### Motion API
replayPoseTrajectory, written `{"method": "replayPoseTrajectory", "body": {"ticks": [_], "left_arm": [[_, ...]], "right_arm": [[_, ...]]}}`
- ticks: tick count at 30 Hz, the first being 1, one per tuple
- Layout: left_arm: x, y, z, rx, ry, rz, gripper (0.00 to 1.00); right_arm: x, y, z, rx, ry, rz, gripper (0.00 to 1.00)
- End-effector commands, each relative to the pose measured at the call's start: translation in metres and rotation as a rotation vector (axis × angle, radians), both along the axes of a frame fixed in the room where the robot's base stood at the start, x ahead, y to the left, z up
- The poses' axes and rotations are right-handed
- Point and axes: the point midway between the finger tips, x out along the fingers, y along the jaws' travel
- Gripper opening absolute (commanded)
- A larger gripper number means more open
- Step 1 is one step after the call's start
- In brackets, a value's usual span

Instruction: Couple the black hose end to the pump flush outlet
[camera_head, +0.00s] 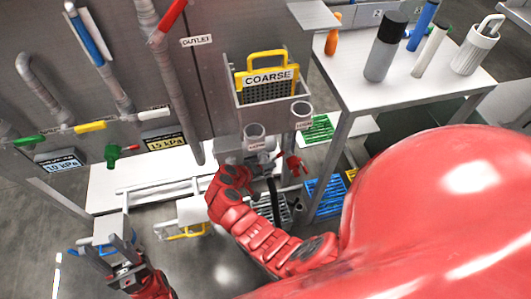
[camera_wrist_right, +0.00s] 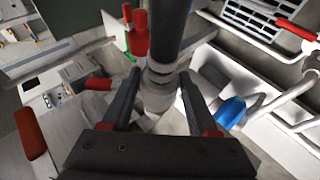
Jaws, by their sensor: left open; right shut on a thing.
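My right gripper (camera_wrist_right: 158,92) is shut on the grey end fitting of the black hose (camera_wrist_right: 170,28) in the right wrist view. The hose runs up from the fitting to the top edge. My left gripper (camera_head: 122,250) is open and empty at the lower left. I cannot tell which part is the pump flush outlet; a red-handled fitting (camera_wrist_right: 140,35) stands beside the hose.
A table (camera_head: 350,85) with bottles stands at the right. Pipes and coloured valve handles line the wall at the left. A blue crate (camera_head: 325,196) is on the floor.

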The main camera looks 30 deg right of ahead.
Motion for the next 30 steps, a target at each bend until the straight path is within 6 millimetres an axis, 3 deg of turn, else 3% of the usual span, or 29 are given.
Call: {"method": "replayPoseTrajectory", "body": {"ticks": [27,28,30], "left_arm": [[0.000,0.000,-0.009,0.000,0.000,0.000,0.50],[0.000,0.000,-0.009,0.000,0.000,0.000,0.50],[0.000,0.000,-0.009,0.000,0.000,0.000,0.50]], "right_arm": [[0.023,-0.007,0.001,-0.001,-0.003,0.000,0.00],[0.023,-0.007,0.001,-0.001,-0.003,0.000,0.61],[0.023,-0.007,0.001,-0.001,-0.003,0.000,0.74]]}}
